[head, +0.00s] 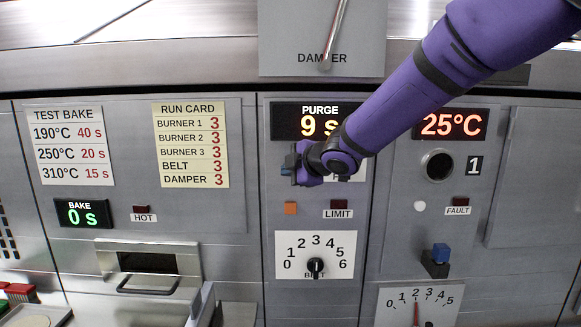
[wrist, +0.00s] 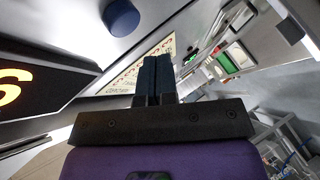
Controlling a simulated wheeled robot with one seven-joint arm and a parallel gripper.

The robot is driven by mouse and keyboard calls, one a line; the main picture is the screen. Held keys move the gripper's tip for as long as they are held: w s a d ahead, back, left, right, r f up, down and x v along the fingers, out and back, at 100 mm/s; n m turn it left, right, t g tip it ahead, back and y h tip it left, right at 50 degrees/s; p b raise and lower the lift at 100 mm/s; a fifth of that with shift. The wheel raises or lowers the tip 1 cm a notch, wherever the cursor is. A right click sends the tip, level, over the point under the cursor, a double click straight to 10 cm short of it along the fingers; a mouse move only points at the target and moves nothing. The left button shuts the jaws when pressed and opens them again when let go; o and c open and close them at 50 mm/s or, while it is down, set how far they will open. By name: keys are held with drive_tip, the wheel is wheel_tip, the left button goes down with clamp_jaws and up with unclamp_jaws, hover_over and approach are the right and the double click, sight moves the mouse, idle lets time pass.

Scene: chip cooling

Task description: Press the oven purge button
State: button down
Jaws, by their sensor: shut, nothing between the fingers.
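The purge display (head: 318,122) reads 9 s in yellow digits, and part of it shows at the left of the wrist view (wrist: 30,92). A round blue button (wrist: 121,17) stands out from the grey panel at the top of the wrist view. In the head view my gripper and forearm cover the area below the display, and I cannot make out the button there. My gripper (head: 287,168) is in front of the panel just under the display. Its dark fingers (wrist: 157,62) are together and empty, apart from the blue button in the wrist view.
Below my gripper are an orange lamp (head: 290,208), a dark LIMIT lamp (head: 338,204) and a belt dial (head: 316,265). The damper lever (head: 334,35) is above. A temperature display (head: 450,124) reads 25°C. The bake display (head: 82,214) reads 0 s.

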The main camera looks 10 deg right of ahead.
drive_tip(key=s, duration=0.3)
drive_tip(key=shift+s+a, duration=0.15)
drive_tip(key=shift+a, duration=0.05)
drive_tip(key=shift+d, duration=0.1)
idle(0.5)
drive_tip(key=s+d+r+m+h, duration=0.4)
drive_tip(key=s+d+m+h, duration=0.3)
drive_tip(key=s+d+m, duration=0.7)
drive_tip(key=s+d+f+m+g, duration=0.2)
drive_tip(key=s+d+m+g, duration=0.1)
drive_tip(key=s, duration=0.7)
drive_tip(key=s+d+f+m+g, duration=0.2)
drive_tip(key=s+d+m, duration=0.1)
drive_tip(key=s, duration=0.7)
drive_tip(key=shift+d+m+g, duration=0.4)
drive_tip(key=shift+d, duration=0.4)
